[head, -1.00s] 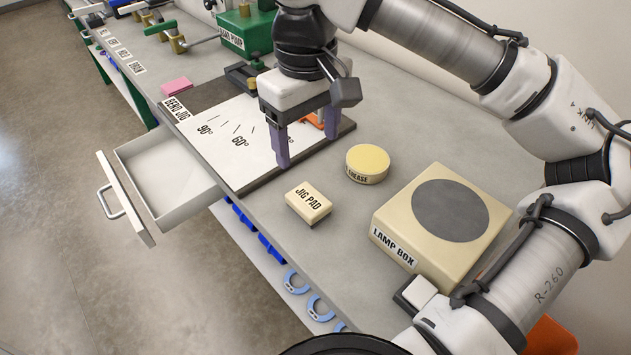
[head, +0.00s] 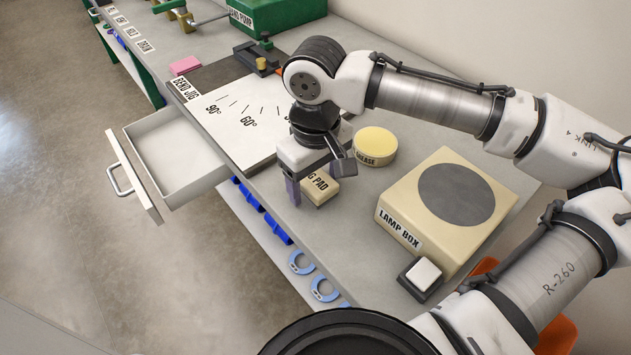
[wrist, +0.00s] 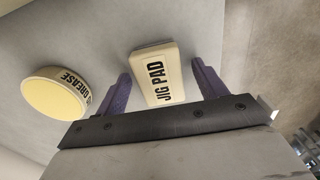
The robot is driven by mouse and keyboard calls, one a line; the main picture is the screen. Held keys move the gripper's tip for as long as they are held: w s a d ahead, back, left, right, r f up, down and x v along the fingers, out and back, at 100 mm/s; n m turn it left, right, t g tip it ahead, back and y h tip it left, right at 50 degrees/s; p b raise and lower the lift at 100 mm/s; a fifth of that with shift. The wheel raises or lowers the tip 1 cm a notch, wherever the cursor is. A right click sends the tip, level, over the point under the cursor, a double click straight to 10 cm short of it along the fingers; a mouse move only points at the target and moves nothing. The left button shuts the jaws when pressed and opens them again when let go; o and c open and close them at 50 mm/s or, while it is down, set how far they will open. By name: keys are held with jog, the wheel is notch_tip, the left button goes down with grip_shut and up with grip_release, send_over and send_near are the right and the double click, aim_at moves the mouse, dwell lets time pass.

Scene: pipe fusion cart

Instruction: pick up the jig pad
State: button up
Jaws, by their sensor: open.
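The jig pad (head: 318,188) is a small cream block with a dark lower part and black lettering. It lies on the bench top in front of the bend jig board, partly hidden behind my gripper (head: 312,196) in the head view. In the wrist view the jig pad (wrist: 157,75) shows between the two purple fingers of my gripper (wrist: 160,85), with a gap on each side. The fingers are open and no contact with the pad shows.
The round grease tin (head: 375,146) stands close behind and right of the pad. The lamp box (head: 400,222) is further right. An open drawer (head: 135,172) juts out at the left. The bend jig board (head: 226,118) lies behind.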

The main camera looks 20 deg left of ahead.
aim_at(315, 179)
jog(key=shift+f, duration=0.2)
jog(key=c, duration=1.1)
jog(key=shift+o, duration=0.2)
jog(key=shift+r, duration=0.15)
notch_tip(315, 179, up, 20)
jog(key=o, duration=0.3)
jog(key=shift+c, duration=1)
